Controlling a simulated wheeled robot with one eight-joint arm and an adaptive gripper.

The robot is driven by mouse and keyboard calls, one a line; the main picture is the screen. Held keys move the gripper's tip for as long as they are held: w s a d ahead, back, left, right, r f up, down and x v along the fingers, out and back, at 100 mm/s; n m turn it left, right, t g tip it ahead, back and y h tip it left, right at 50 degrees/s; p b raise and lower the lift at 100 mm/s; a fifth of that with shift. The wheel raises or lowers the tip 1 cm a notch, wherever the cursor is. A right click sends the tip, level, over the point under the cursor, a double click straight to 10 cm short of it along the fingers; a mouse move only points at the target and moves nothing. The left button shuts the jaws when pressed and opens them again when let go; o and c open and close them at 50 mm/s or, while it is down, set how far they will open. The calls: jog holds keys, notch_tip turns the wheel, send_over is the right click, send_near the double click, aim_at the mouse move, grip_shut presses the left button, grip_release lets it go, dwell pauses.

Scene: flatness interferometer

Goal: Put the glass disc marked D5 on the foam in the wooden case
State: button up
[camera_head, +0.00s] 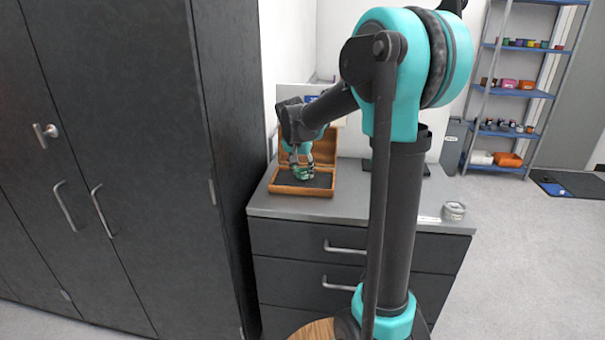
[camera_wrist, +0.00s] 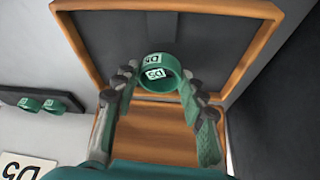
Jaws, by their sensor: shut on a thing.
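My gripper (camera_wrist: 160,82) points down into the open wooden case (camera_head: 270,187) and is shut on a green-rimmed disc marked D5 (camera_wrist: 160,70). The disc is between the fingertips, over the dark foam (camera_wrist: 205,30). In the head view the fingers and the green disc (camera_head: 303,173) are low over the foam (camera_head: 322,181). I cannot tell whether the disc touches it. The case also shows in the wrist view (camera_wrist: 85,65), with its lid standing open at the back.
In the wrist view a dark holder (camera_wrist: 10,98) beside the case carries two green-rimmed pieces (camera_wrist: 41,104), near a D5 card (camera_wrist: 25,168). A tall dark cabinet (camera_head: 120,150) stands left of the case. A clear round container (camera_head: 454,211) sits at the counter's right front.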

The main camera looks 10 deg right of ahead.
jog(key=shift+f, duration=0.6)
jog(key=shift+f, duration=0.15)
jog(key=o, duration=1.1)
jog(key=shift+o, duration=0.2)
jog(key=v, duration=1.2)
